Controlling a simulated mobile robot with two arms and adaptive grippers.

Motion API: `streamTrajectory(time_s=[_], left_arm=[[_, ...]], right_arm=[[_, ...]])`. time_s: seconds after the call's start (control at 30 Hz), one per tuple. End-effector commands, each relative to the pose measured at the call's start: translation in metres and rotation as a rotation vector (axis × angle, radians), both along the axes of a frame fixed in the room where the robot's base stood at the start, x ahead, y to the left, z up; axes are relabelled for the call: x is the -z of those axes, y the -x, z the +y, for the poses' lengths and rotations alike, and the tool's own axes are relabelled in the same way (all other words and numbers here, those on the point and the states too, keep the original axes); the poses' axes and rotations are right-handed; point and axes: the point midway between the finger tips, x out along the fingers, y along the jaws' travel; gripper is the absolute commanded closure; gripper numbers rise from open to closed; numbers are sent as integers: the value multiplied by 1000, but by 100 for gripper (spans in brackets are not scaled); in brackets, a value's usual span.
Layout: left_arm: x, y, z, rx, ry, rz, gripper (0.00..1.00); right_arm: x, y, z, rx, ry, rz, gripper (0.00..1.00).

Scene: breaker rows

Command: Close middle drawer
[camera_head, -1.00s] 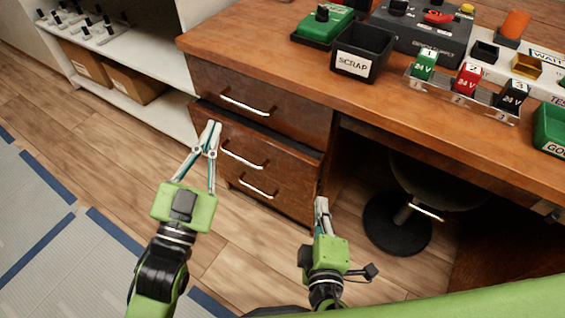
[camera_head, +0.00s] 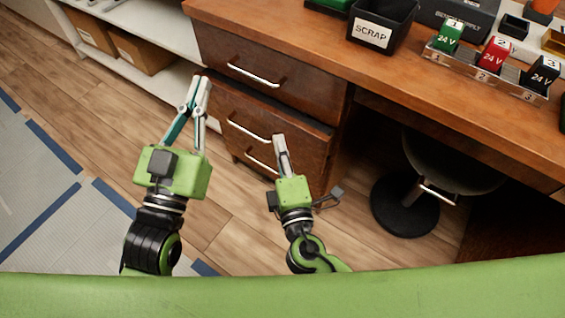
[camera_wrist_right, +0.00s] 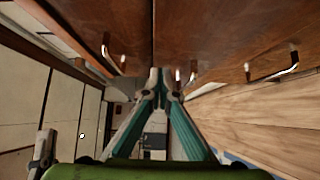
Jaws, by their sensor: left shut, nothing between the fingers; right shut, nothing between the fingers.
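The middle drawer (camera_head: 302,138) of the brown desk is slightly pulled out, with a dark gap along its top edge. Its metal handle (camera_head: 248,130) is in view. My left gripper (camera_head: 201,80) is shut and empty, its tips at the upper left corner of the middle drawer. My right gripper (camera_head: 279,138) is shut and empty, its tips in front of the middle drawer by the handle's right end; contact cannot be told. In the right wrist view, my right gripper's closed tips (camera_wrist_right: 158,76) are close to brown drawer fronts with several handles.
The top drawer (camera_head: 262,62) looks flush. The bottom drawer's handle (camera_head: 262,161) is partly behind my right gripper. A round stool base (camera_head: 404,208) stands right of the drawers. A scrap bin (camera_head: 383,28) sits on the desktop. A white shelf (camera_head: 165,80) is at left.

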Motion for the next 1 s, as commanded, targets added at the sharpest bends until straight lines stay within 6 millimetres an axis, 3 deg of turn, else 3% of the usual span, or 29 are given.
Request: streamTrajectory(time_s=[0.2,0.73,1.0], left_arm=[[0,0,0,0,0,-3,100],[-1,0,0,0,2,-7,100],[-2,1,0,1,3,-12,100]], right_arm=[[0,-21,-18,2,3,-1,100],[1,-28,-23,2,3,1,100],[0,-63,-49,3,4,-1,100]])
